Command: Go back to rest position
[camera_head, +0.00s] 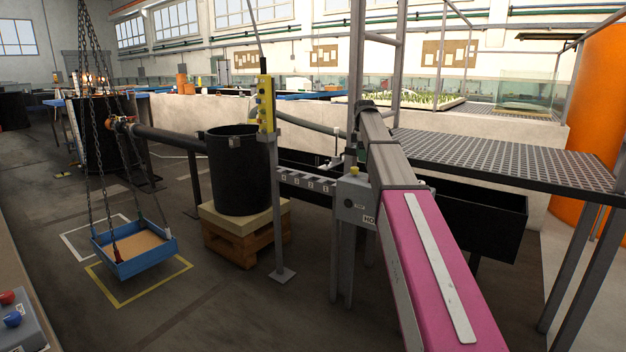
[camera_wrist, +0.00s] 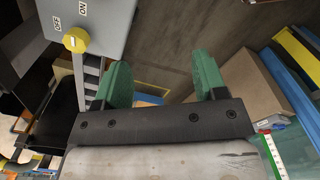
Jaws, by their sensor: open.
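My gripper (camera_wrist: 162,78) shows in the wrist view with its two green fingers wide apart and nothing between them. A grey switch box (camera_wrist: 95,22) with OFF and ON labels and a yellow knob (camera_wrist: 76,40) is just beyond the left finger, apart from it as far as I can see. In the head view the grey switch box (camera_head: 354,203) stands on a post near the middle, with its yellow knob (camera_head: 354,171) on top.
A black tub (camera_head: 238,175) stands on a wooden pallet (camera_head: 243,238) left of the box. A blue tray (camera_head: 134,255) hangs on chains over a yellow floor outline. A perforated platform (camera_head: 500,160) is at right. In the wrist view a cardboard box (camera_wrist: 250,88) is beyond the right finger.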

